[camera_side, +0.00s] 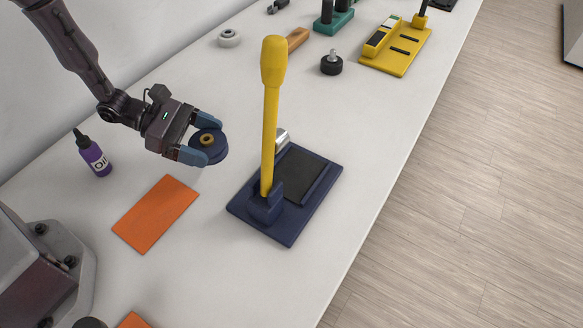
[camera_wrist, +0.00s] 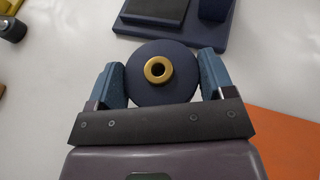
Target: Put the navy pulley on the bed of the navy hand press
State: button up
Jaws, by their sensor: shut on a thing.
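My gripper (camera_side: 201,138) is shut on the navy pulley (camera_side: 212,147), a round navy disc with a brass hub, and holds it above the white table. In the wrist view the pulley (camera_wrist: 170,87) sits between the two blue fingers of my gripper (camera_wrist: 162,84), hub facing the camera. The navy hand press (camera_side: 290,226) stands to the right of the pulley in the side view, with a tall yellow lever (camera_side: 270,110) and a dark bed (camera_side: 306,172). The lever hides part of the press. In the wrist view the press base (camera_wrist: 217,38) shows beyond the pulley.
Farther back are a white roller (camera_side: 229,39), a black knobbed piece (camera_side: 331,64), a teal device (camera_side: 334,20) and a yellow device (camera_side: 398,50). The table's right edge drops to the floor.

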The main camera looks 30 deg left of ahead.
send_over(287, 174)
jog(key=shift+s, duration=0.1)
jog(key=shift+w+d, duration=0.2)
jog(key=shift+d, duration=0.4)
jog(key=shift+a+f, duration=0.15)
jog(key=shift+f, duration=0.75)
jog(key=shift+a+f, duration=0.1)
jog(key=shift+f, duration=0.75)
jog(key=o, duration=0.9)
jog(key=shift+f, duration=0.15)
jog(key=shift+c, duration=0.2)
jog(key=shift+s+a+r, duration=0.1)
jog(key=shift+a+r, duration=0.15)
jog(key=shift+a, duration=0.05)
jog(key=v, duration=1.1)
jog(key=shift+s+a+r, duration=0.1)
jog(key=shift+s, duration=0.1)
